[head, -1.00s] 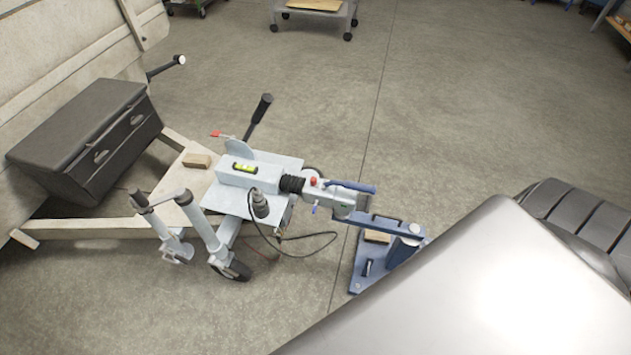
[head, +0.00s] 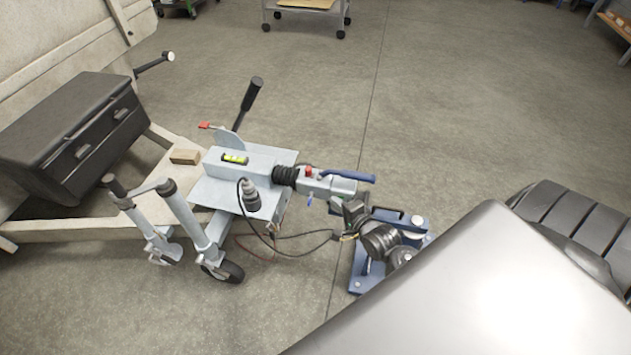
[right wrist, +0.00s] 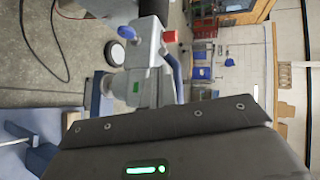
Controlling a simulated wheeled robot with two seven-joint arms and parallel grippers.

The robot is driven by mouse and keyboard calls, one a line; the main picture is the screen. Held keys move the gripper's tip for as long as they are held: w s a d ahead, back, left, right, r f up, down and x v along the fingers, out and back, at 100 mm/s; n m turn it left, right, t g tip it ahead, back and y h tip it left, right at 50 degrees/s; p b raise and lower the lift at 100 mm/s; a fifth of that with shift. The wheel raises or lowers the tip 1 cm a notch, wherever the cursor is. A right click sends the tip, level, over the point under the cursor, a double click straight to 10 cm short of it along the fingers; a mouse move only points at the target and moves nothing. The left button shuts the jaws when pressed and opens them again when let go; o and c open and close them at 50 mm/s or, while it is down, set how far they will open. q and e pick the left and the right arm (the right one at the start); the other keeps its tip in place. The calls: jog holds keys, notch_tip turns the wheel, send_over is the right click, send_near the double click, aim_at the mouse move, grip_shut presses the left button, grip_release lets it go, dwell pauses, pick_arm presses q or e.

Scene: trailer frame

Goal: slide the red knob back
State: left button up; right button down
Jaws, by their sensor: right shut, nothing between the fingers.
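A small red knob (head: 308,171) stands on top of the light-grey coupling (head: 335,187), between the black bellows and the blue handle (head: 347,177). In the right wrist view the red knob (right wrist: 169,36) sticks out of the grey coupling (right wrist: 142,60). My right gripper (head: 352,208) is just below the coupling's right end, with a gap to the knob. It is shut and empty. Its dark body fills the lower part of the right wrist view, and its fingertips are hard to make out there. My left gripper is not in view.
A second red piece (head: 204,125) tips a thin lever farther left. A blue stand (head: 358,280) is under my right arm. A black box (head: 75,130) is at the left. Open floor lies behind.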

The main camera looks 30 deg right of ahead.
aim_at(310, 173)
jog(key=shift+d+r, duration=0.15)
jog(key=shift+r, duration=0.2)
